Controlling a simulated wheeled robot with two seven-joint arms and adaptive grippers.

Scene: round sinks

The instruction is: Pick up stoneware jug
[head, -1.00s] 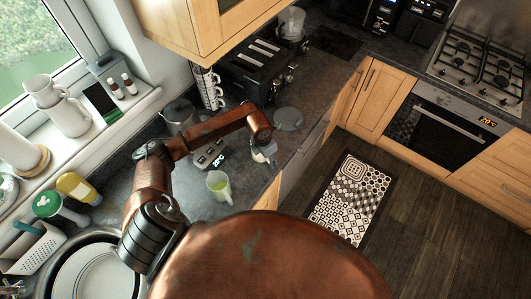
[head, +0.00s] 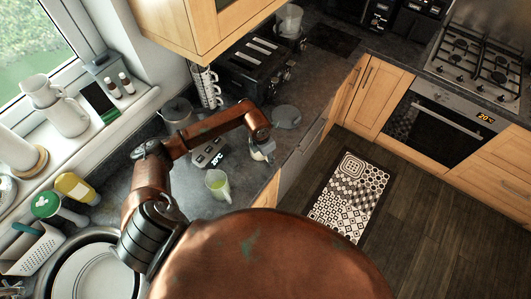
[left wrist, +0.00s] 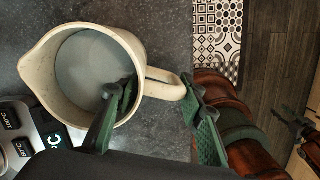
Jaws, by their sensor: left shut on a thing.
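The stoneware jug (left wrist: 62,98) is cream with a pouring spout on its left and a handle on its right in the left wrist view. I look down into its open mouth. My left gripper (left wrist: 155,108) is shut on it, one green finger inside the mouth and the other outside by the handle. In the head view the jug (head: 258,156) is small and mostly hidden under my left gripper (head: 264,148), near the counter's front edge. A dark gripper, seemingly my right one (left wrist: 297,125), shows low at the right of the left wrist view; its opening is unclear.
The sink is at lower left.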

